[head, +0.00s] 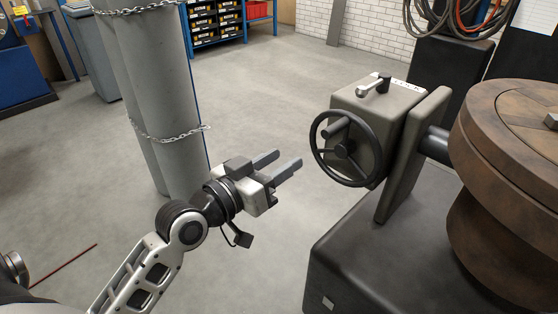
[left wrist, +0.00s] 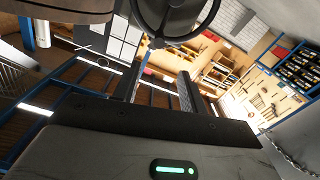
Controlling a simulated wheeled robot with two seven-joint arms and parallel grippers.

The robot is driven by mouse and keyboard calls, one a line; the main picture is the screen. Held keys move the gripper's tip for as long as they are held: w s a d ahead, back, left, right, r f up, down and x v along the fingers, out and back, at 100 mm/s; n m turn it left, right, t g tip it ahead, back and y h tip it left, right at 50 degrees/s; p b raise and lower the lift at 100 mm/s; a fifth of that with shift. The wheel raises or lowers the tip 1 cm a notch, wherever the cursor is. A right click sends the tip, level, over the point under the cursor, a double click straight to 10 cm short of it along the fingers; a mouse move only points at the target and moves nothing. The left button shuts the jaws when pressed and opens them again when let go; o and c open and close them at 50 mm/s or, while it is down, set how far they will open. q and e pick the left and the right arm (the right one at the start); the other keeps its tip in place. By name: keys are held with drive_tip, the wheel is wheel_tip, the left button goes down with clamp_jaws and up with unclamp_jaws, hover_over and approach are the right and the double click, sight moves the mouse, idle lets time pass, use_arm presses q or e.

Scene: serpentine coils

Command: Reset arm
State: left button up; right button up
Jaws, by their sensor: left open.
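My left gripper (head: 282,167) reaches in from the left in the head view, its two fingers apart and empty. It is in the air to the left of a black handwheel (head: 346,148), with a gap between fingertips and rim. The handwheel is on a grey box-shaped housing (head: 408,104) with a small lever (head: 374,86) on top. In the left wrist view, the open fingers (left wrist: 160,88) show with nothing between them, and the handwheel (left wrist: 176,34) is at the top. My right gripper is not in view.
A dark base block (head: 350,250) carries the housing and a large brown round drum (head: 510,130) at right. Grey cylinders (head: 155,90) with chains (head: 165,135) stand behind my left arm. Shelves with bins (head: 215,22) are at the back. The floor between is open.

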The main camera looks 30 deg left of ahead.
use_arm(q)
drive_tip(key=s+d+f+g+y+p, duration=0.1)
drive_tip(key=s+d+f+g+p, duration=0.2)
drive_tip(key=s+f, duration=0.4)
drive_tip(key=s+d+f+m+g+p, duration=0.1)
drive_tip(key=s+d+f+g+p, duration=0.2)
drive_tip(key=s+d+f+p, duration=0.1)
wheel_tip(320, 180, down, 4)
drive_tip(key=s+d, duration=0.1)
drive_tip(key=s, duration=0.1)
drive_tip(key=shift+s+r+g+y, duration=0.2)
drive_tip(key=shift+s+g+y, duration=0.1)
drive_tip(key=shift+s+y, duration=0.1)
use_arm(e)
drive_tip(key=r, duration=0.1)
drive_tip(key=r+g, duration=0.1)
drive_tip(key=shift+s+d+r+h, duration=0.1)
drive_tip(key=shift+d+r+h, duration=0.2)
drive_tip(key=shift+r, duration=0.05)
use_arm(q)
drive_tip(key=shift+w, duration=0.1)
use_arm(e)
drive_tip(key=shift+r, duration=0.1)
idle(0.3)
